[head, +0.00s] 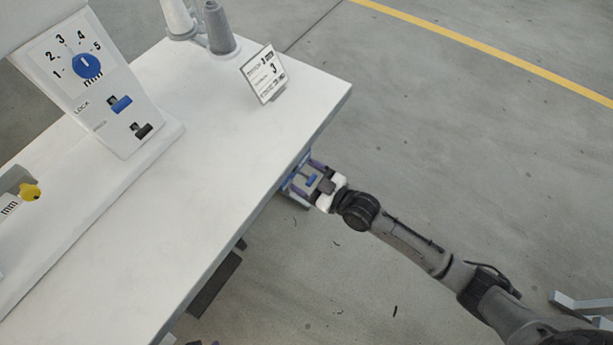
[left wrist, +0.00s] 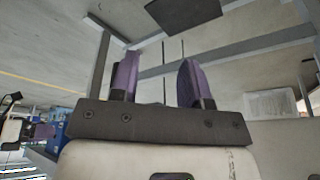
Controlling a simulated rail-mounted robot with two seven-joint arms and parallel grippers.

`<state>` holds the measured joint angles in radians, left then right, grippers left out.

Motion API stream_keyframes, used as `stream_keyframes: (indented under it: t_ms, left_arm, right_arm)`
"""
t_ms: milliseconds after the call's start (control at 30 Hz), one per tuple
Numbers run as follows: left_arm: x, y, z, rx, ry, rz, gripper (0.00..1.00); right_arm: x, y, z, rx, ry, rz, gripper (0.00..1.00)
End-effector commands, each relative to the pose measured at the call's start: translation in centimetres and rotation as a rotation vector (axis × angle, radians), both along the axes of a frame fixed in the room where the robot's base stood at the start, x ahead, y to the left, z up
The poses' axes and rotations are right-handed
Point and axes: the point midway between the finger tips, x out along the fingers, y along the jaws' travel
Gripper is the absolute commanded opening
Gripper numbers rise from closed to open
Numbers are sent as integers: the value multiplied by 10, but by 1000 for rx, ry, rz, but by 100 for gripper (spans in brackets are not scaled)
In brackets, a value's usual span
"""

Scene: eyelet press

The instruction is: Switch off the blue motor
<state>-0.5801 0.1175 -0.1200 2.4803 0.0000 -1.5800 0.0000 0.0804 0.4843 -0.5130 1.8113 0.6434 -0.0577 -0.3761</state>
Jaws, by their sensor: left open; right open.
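A blue housing, which looks like the blue motor (left wrist: 56,128), shows small at the left of the left wrist view. In the head view a little blue (head: 288,184) shows under the table edge. My right gripper (head: 301,178) is open at that edge, beside the blue housing, with its purple fingers apart. The tabletop and the gripper hide most of the motor, and I cannot make out its switch or any contact. My left gripper (left wrist: 158,62) is open and empty in the left wrist view, near the table's underframe; the head view does not show it.
The white tabletop (head: 230,150) carries a white press panel (head: 100,100) with a blue dial, a small sign (head: 263,74) and grey cones (head: 218,28). Grey frame bars (left wrist: 230,50) cross near my left gripper. The floor right of the table is mostly clear.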

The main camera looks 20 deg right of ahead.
Motion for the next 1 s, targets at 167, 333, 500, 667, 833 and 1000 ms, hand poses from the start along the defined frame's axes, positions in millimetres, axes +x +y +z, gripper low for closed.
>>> stream_keyframes:
  t_ms: [167, 333, 500, 667, 833, 1000]
  left_arm:
    - [0, 2, 0, 7, 0, -4, 43]
    - [0, 2, 0, 8, 0, -6, 43]
    - [0, 2, 0, 8, 0, -6, 43]
    - [0, 1, 0, 4, 0, -3, 43]
    - [0, -1, -6, -2, -1, 2, 43]
    - [0, -2, -23, -5, 1, 4, 43]
  right_arm:
    - [0, 0, 0, 0, 0, 0, 74]
    - [0, 0, 0, 0, 0, 0, 64]
    - [0, 0, 0, -1, -1, 0, 48]
    - [0, 0, 0, 0, 0, 0, 33]
    - [0, 0, -5, 10, -18, 0, 28]
    - [2, 1, -10, 66, -100, 0, 28]
